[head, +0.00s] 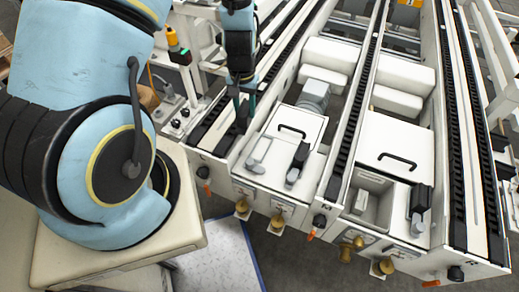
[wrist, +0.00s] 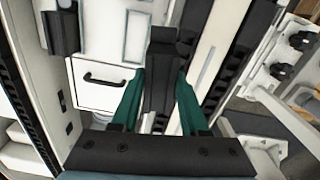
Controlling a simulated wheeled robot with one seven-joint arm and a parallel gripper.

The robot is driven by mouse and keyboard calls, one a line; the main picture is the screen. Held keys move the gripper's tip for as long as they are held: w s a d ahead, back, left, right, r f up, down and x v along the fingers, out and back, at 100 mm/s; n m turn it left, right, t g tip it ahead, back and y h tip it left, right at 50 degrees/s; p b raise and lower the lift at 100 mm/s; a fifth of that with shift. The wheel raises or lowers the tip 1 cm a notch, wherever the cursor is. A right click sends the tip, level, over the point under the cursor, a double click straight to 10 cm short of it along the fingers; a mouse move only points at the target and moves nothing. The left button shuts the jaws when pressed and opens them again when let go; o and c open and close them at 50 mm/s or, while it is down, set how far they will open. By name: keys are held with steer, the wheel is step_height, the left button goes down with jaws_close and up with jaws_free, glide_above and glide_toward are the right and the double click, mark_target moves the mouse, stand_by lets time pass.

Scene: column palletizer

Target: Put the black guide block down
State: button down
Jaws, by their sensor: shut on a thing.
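My gripper (head: 244,98) shows at the upper middle of the head view, low over the left end of the palletizer. In the wrist view, its two green fingers (wrist: 160,78) are shut on the black guide block (wrist: 162,72), one on each side. The block is dark and long, with a wider top end. It lies in front of a white panel and a black rail in the wrist view. In the head view it is small and merges with the dark rail by the fingertips. I cannot tell whether it touches the surface below.
A black conveyor rail (head: 213,124) runs beside my gripper. A white lid with a black handle (head: 292,131) lies to its right, with another dark block (head: 298,160) near it. A post with an orange-topped switch (head: 177,45) stands to the left.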

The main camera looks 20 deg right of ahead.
steer(key=s+d+f+m, duration=0.1)
steer(key=s+d+m, duration=0.1)
steer(key=s+d, duration=0.2)
steer(key=shift+w+d+f+p, duration=0.1)
steer(key=shift+f+p, duration=0.15)
steer(key=shift+f, duration=2.25)
steer(key=shift+w+d+f+p, duration=0.1)
steer(key=shift+f+p, duration=0.15)
steer(key=shift+f, duration=2.2)
steer(key=shift+f, duration=0.15)
steer(key=shift+c, duration=2.1)
jaws_free()
